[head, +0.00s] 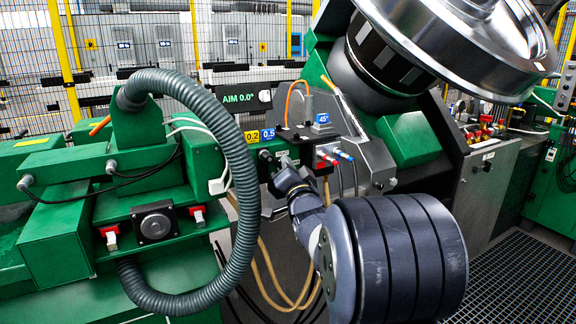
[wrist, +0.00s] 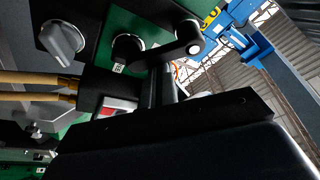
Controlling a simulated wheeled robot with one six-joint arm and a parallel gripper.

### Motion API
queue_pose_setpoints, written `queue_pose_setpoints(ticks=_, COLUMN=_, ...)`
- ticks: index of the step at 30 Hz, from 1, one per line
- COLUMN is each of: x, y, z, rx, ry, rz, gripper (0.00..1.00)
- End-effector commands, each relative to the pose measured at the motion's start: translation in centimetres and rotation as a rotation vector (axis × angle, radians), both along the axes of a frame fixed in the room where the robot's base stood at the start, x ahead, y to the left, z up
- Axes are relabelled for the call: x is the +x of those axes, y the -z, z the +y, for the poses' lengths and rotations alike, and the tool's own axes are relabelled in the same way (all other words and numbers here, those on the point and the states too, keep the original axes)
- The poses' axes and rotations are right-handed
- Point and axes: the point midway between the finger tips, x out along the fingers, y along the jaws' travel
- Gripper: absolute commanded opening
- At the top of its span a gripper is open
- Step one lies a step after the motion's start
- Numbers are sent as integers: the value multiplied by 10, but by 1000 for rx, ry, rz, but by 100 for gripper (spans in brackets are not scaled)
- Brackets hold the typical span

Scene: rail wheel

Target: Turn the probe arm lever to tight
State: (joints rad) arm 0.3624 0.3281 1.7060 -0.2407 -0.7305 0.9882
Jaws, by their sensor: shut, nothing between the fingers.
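A black lever (wrist: 170,50) with a round pivot at its left and a light-tipped knob at its right shows in the wrist view, on a green panel. It looks like the probe arm lever. A small tag under its pivot is too small to read. My gripper (wrist: 160,82) is shut and empty, its dark fingers pointing up close below the lever's knob end; I cannot tell whether they touch it. In the head view my gripper (head: 284,180) is in front of the green machine's panel, and the lever is small and partly hidden there.
A grey knob (wrist: 62,42) is left of the lever, with tan hoses (wrist: 38,87) below it. In the head view a thick grey hose (head: 237,160) loops at the left. A large steel wheel (head: 470,40) hangs upper right. Grated floor (head: 515,280) is clear at lower right.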

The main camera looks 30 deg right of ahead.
Motion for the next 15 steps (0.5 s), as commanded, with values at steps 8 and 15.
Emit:
queue_pose_setpoints(ticks=8, x=0, y=5, z=2, rx=79, ry=-1, rz=7, gripper=0)
queue_pose_setpoints(ticks=15, x=0, y=10, z=7, rx=322, ry=-3, rz=14, gripper=0)
